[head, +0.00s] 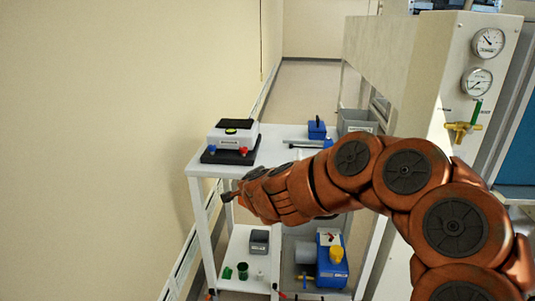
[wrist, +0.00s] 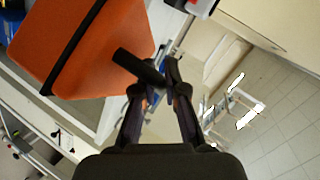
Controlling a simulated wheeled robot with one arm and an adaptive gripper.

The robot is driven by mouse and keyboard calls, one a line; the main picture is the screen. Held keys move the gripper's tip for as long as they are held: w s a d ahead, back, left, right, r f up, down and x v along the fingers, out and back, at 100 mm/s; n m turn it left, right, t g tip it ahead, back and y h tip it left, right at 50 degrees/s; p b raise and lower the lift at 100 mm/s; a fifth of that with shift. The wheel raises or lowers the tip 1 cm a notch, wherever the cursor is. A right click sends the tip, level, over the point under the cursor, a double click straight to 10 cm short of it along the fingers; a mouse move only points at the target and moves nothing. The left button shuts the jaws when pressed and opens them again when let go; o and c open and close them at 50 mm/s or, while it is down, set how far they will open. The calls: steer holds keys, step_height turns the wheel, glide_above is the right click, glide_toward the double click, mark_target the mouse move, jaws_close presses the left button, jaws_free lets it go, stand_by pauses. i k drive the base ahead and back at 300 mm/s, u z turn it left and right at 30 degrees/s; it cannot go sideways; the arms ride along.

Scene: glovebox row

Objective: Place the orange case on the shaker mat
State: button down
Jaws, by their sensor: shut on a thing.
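The orange case (wrist: 85,45) with a black strap fills the upper left of the wrist view. My gripper (wrist: 155,75) is shut on the black handle (wrist: 135,65) that sticks out from the case. The case hangs tilted in that view. In the head view I cannot make out the case; my arm hides much of that area, and my gripper (head: 228,197) shows at the arm's left end, in front of the white bench. The shaker (head: 232,136) is a white box with a dark top and red and blue knobs. It stands on a black mat (head: 215,157) on the bench's left side.
The white bench (head: 205,168) has blue items (head: 317,130) and a grey bin (head: 357,121) at its far right. A wall is at left and a gauge panel (head: 480,60) at right.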

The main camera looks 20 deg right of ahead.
mark_target(235, 123)
steer(key=z, duration=0.4)
steer(key=k, duration=0.55)
steer(key=z, duration=0.3)
steer(key=i, duration=1)
steer(key=u, duration=1.3)
steer(key=i, duration=0.45)
steer(key=u, duration=0.5)
